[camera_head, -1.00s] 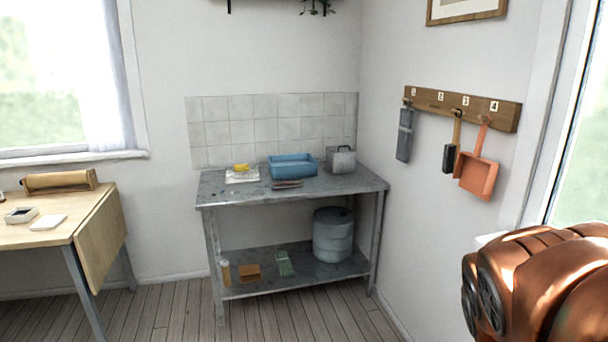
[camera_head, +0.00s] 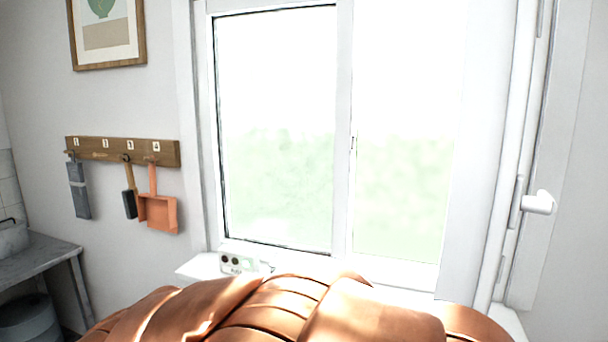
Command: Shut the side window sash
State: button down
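The side window (camera_head: 343,120) fills the middle of the view, with a white frame and a bright green outdoor scene behind its panes. A white sash (camera_head: 522,150) stands at the right side of the window, seen nearly edge-on, and appears swung inward into the room. Its white handle (camera_head: 538,202) sticks out to the right. How far the sash stands open is hard to tell. My gripper is out of view; only copper-coloured parts of my own arm show along the bottom, hiding part of the sill.
A small light box with dark round marks (camera_head: 238,264) stands on the white sill (camera_head: 200,267), close to the left pane. A wooden hook rail (camera_head: 110,150) with hanging tools is on the left wall, below a framed picture (camera_head: 108,35). A grey metal table (camera_head: 45,258) stands at far left.

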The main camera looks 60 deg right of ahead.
aim_at(486, 186)
jog(key=z, duration=1)
jog(key=k, duration=1.6)
jog(key=z, duration=1.3)
